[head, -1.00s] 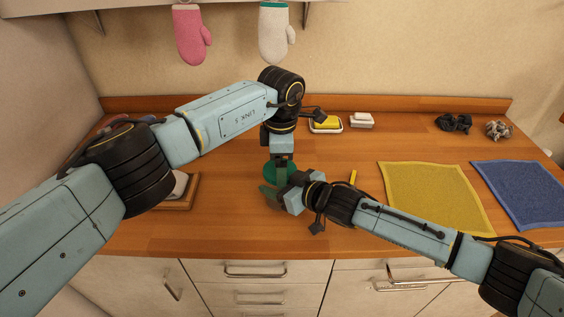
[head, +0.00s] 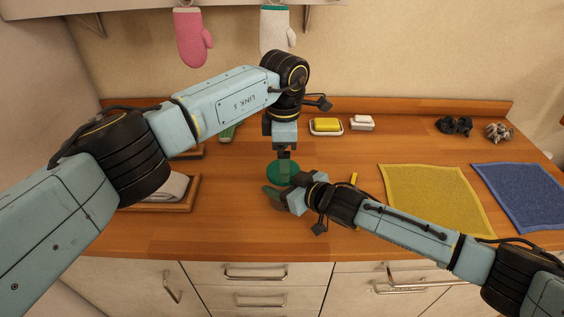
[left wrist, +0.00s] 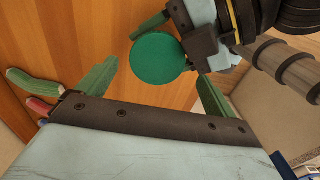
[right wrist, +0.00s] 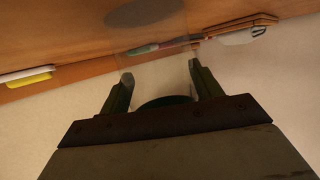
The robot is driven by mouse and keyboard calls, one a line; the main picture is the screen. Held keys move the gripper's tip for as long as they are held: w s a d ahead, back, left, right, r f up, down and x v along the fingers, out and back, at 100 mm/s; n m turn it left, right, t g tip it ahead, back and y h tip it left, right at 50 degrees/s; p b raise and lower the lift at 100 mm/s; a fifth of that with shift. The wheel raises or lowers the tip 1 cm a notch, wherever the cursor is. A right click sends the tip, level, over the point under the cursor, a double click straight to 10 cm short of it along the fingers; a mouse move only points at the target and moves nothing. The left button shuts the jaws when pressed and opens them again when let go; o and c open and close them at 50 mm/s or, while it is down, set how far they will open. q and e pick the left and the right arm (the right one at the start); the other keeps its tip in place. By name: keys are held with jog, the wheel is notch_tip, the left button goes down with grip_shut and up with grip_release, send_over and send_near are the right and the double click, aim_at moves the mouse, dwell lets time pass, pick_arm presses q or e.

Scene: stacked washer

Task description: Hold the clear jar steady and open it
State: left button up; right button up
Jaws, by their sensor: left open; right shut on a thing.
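The round green lid (head: 283,172) shows from above in the middle of the counter; it is a green disc in the left wrist view (left wrist: 158,60). The clear jar's walls are hard to make out; a faint see-through patch shows beyond the fingers in the right wrist view (right wrist: 150,48). My left gripper (head: 284,156) points down just above the lid, open and empty, with the lid between its spread fingers in its wrist view (left wrist: 158,72). My right gripper (head: 277,193) comes in level from the front right, shut on the jar; its fingers (right wrist: 161,74) sit on either side of it.
A wooden tray (head: 190,200) holds a grey item at left. A yellow sponge (head: 326,124) and a white dish (head: 362,122) stand at the back. Yellow (head: 435,200) and blue (head: 522,190) cloths lie at right. Bare counter lies around the jar's left.

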aim_at(283, 187)
pick_arm(q)
jog(key=shift+r, duration=0.45)
jog(key=shift+c, duration=0.3)
jog(key=m, duration=0.1)
jog(key=r+m, duration=0.1)
jog(key=m, duration=0.1)
jog(key=shift+w+a+r, duration=0.1)
jog(key=shift+w+r, duration=0.05)
jog(key=m, duration=0.2)
jog(key=r+m, duration=0.1)
jog(key=m, duration=0.1)
jog(key=r+m, duration=0.1)
jog(key=shift+m, duration=0.4)
jog(key=shift+f, duration=4)
jog(key=shift+c, duration=0.2)
jog(key=c, duration=1)
jog(key=n, duration=0.6)
jog(key=shift+r, duration=0.1)
jog(key=shift+w, duration=0.1)
